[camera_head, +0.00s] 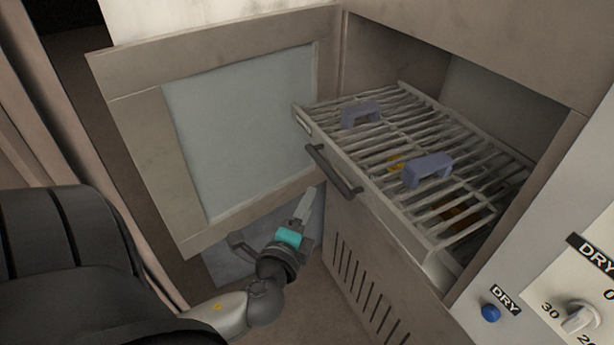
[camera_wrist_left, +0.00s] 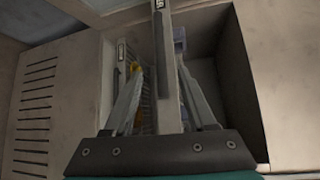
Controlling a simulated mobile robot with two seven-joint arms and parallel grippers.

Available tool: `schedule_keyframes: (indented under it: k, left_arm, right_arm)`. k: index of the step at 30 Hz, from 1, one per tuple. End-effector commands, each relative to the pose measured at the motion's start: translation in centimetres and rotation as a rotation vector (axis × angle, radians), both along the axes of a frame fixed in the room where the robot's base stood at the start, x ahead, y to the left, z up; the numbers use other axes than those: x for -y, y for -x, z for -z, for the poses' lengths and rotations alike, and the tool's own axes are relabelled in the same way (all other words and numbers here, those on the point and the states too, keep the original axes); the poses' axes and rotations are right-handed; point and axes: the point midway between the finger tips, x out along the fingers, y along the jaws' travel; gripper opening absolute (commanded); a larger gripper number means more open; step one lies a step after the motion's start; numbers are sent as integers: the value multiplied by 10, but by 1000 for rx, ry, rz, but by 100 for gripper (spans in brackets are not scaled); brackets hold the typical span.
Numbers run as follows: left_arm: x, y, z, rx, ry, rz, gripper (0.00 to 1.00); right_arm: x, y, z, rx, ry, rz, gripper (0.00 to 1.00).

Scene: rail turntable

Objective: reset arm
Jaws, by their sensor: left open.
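My left gripper (camera_head: 272,226) is open and empty in the head view, low in front of the cabinet and below the rack's handle. Its two fingers are spread apart. In the left wrist view the open fingers (camera_wrist_left: 160,95) point toward the cabinet opening, with the rack's front edge between them. My right gripper does not show in either view.
A wire rack (camera_head: 400,150) is pulled partly out of the cabinet, with a dark handle (camera_head: 334,172) in front. Two purple-blue brackets (camera_head: 428,170) sit on it. The glass-panelled door (camera_head: 240,130) stands open at left. A blue DRY button (camera_head: 491,313) and dial (camera_head: 581,318) are at right.

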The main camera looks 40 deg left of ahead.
Motion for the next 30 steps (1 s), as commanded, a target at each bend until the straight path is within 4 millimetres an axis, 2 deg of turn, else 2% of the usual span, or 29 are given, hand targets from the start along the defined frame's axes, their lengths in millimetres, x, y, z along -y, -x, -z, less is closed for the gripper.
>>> schedule_keyframes:
  k: [9, 11, 13, 14, 17, 18, 20, 21, 24, 30]
  left_arm:
    - [0, 0, 2, -3, 3, 0, 57]
    - [-1, 0, 11, -17, 14, -2, 57]
    - [-2, 1, 34, -51, 42, -6, 57]
    - [-2, 2, 49, -73, 61, -11, 57]
    - [-4, 11, 114, -170, 154, -32, 57]
    - [-4, 17, 144, -214, 202, -44, 57]
    - [-2, 28, 190, -282, 277, -68, 57]
    - [0, 37, 219, -324, 329, -85, 57]
    - [6, 62, 287, -421, 460, -137, 57]
    - [30, 128, 404, -587, 719, -278, 57]
  right_arm:
    - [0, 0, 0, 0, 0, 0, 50]
    - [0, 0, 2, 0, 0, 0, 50]
    - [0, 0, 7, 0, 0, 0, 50]
    - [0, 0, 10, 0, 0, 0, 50]
    - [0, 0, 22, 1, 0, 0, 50]
    - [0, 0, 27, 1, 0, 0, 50]
    - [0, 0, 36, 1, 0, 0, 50]
    - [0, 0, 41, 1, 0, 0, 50]
    - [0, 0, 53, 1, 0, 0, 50]
    - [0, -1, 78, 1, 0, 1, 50]
